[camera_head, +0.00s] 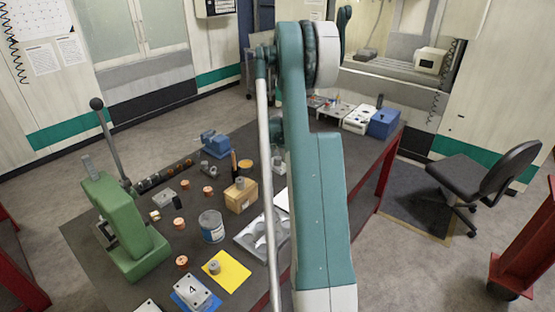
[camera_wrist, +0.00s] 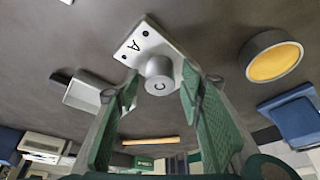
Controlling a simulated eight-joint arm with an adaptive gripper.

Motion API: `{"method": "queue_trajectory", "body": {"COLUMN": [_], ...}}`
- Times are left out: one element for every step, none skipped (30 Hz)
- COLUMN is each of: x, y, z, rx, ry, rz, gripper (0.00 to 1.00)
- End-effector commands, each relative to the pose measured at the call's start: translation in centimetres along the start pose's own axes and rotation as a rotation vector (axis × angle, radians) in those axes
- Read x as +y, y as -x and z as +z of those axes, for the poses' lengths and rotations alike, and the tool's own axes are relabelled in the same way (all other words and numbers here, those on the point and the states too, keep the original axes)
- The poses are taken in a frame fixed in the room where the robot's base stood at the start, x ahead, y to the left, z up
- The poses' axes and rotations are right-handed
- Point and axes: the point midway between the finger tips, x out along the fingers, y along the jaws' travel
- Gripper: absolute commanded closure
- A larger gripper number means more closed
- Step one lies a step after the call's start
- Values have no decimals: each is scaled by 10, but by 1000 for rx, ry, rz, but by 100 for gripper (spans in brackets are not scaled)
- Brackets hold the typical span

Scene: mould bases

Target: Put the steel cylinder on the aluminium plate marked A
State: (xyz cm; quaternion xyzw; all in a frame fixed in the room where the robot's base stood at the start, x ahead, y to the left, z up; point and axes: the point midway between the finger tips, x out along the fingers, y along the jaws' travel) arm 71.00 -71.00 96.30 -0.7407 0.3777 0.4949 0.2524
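In the wrist view a pale metal plate marked A (camera_wrist: 134,45) lies on the dark bench top. A grey steel cylinder marked C on its end face (camera_wrist: 160,69) stands upright and appears to rest on the near end of this plate. In the head view my arm hides the gripper. A pale plate edge (camera_head: 280,166) beside the arm is probably the same plate.
A round yellow-topped tin (camera_wrist: 275,62) lies right of the plate, with a blue object (camera_wrist: 294,117) beyond. In the head view a green press (camera_head: 122,225), a grey can (camera_head: 211,226), a wooden block (camera_head: 240,197) and a yellow sheet (camera_head: 234,276) crowd the bench.

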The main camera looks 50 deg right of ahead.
Motion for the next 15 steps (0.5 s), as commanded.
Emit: {"method": "queue_trajectory", "body": {"x": [0,0,0,0,0,0,0,0,0,0,0,0,0,0,0], "y": [0,1,1,2,3,4,5,6,9,11,13,17,19,22,26], "z": [0,0,0,-1,-1,-2,-1,-1,-1,-1,-1,-1,-1,-1,-1], "rx": [0,0,0,0,0,0,0,0,0,0,0,0,0,0,0], "ry": [0,0,0,0,0,0,0,0,0,0,0,0,0,0,0], "rz": [0,0,0,0,0,0,0,0,0,0,0,0,0,0,0], "gripper": [62,62,62,62,62,62,62,62,62,62,62,62,62,62,62]}}
